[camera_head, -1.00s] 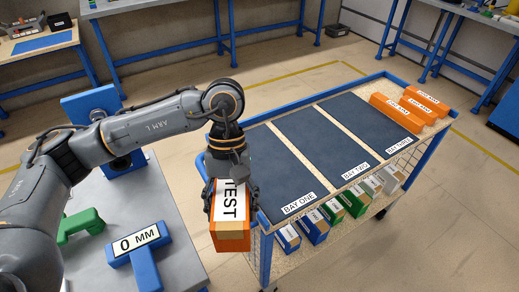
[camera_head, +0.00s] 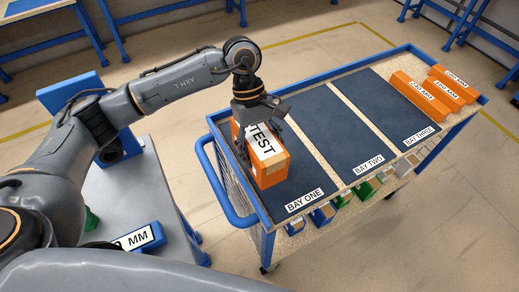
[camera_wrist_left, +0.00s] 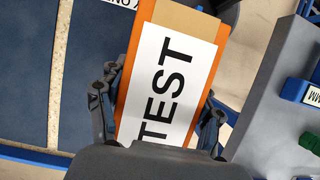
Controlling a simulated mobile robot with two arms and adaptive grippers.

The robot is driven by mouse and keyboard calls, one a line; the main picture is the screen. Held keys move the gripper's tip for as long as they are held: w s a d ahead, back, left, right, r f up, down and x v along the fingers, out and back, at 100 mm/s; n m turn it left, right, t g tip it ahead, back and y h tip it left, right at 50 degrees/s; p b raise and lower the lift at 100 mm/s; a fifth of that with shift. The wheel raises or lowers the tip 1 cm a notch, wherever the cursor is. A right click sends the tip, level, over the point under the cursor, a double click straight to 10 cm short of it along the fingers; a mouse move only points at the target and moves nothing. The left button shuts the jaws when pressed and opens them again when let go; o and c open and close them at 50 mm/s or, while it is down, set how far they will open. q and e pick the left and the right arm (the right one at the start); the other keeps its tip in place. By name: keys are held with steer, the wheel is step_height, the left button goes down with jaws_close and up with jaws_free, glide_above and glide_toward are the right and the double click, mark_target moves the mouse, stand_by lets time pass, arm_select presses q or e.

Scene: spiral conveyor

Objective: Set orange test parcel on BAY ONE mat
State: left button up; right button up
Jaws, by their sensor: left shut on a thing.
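The orange test parcel (camera_head: 268,172) has a white TEST label and a tan strip. In the head view it is over the left part of the dark BAY ONE mat (camera_head: 305,184); I cannot tell whether it touches the mat. My left gripper (camera_head: 258,125) is shut on the parcel from above. In the left wrist view the parcel (camera_wrist_left: 165,85) sits between the two fingers of the gripper (camera_wrist_left: 158,118). The BAY ONE label (camera_head: 304,201) is at the mat's near edge. My right gripper is not in view.
BAY TWO (camera_head: 345,135) and BAY THREE (camera_head: 395,105) mats lie bare to the right. Several orange parcels (camera_head: 422,98) lie at the cart's right end. The blue cart handle (camera_head: 222,185) is close left of the parcel. A grey table (camera_head: 130,195) with a blue MM block (camera_head: 140,238) stands left.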

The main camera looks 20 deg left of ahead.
arm_select(q)
steer(key=shift+w+a+f, duration=0.3)
steer(key=shift+w+f, duration=0.2)
steer(key=shift+f, duration=0.1)
steer(key=shift+w+a+f, duration=0.25)
steer(key=shift+w+f, duration=0.25)
steer(key=shift+f, duration=0.1)
steer(key=shift+w+a+f, duration=0.1)
steer(key=shift+w+f, duration=0.1)
steer(key=shift+f, duration=0.1)
steer(key=shift+w+a+f+p, duration=0.15)
steer(key=shift+w+f+p, duration=0.05)
steer(key=shift+f+p, duration=0.2)
step_height(320, 180, down, 2)
steer(key=shift+f+p, duration=0.1)
steer(key=shift+p, duration=0.65)
steer(key=shift+f, duration=0.35)
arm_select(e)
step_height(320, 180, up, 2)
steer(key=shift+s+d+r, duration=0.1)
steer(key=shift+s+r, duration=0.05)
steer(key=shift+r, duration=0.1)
arm_select(q)
steer(key=shift+f, duration=0.1)
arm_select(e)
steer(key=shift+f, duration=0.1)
